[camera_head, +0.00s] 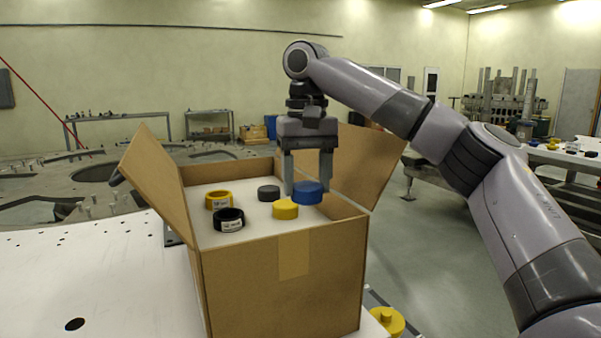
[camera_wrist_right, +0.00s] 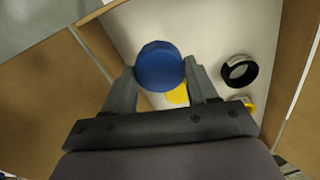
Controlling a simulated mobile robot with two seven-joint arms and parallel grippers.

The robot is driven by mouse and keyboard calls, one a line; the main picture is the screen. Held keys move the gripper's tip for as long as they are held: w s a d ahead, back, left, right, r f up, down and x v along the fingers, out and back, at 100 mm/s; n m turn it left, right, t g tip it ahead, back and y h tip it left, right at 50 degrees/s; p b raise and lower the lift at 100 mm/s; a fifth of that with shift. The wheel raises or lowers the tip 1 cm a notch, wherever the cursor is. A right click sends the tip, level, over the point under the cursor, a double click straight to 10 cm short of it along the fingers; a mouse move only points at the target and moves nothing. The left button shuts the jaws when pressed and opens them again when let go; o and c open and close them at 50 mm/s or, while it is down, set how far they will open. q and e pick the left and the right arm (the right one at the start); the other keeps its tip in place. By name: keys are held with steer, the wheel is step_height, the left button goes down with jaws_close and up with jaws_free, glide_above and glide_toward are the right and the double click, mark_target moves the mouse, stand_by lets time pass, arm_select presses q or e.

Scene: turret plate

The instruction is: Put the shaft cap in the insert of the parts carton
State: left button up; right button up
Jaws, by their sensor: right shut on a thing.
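A blue round cap (camera_head: 307,193), which I take to be the shaft cap, is between the fingertips of my right gripper (camera_head: 307,186). The gripper points down, shut on it, over the right part of the open parts carton (camera_head: 240,290). In the right wrist view, the blue cap (camera_wrist_right: 158,66) sits between both fingers (camera_wrist_right: 160,72). The white insert (camera_head: 256,222) fills the carton's top. I cannot tell whether the cap touches the insert. My left gripper is not in view.
The insert holds a yellow ring (camera_head: 219,199), a black ring (camera_head: 229,220), a dark grey disc (camera_head: 268,193) and a yellow piece (camera_head: 285,211) close to the blue cap. Carton flaps stand up at left (camera_head: 152,182) and right (camera_head: 365,165). A yellow knobbed part (camera_head: 387,322) lies outside, lower right.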

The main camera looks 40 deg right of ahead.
steer(key=shift+f, duration=3.1)
steer(key=shift+f, duration=0.6)
steer(key=o, duration=1.2)
steer(key=shift+r, duration=0.1)
steer(key=shift+r, duration=3.55)
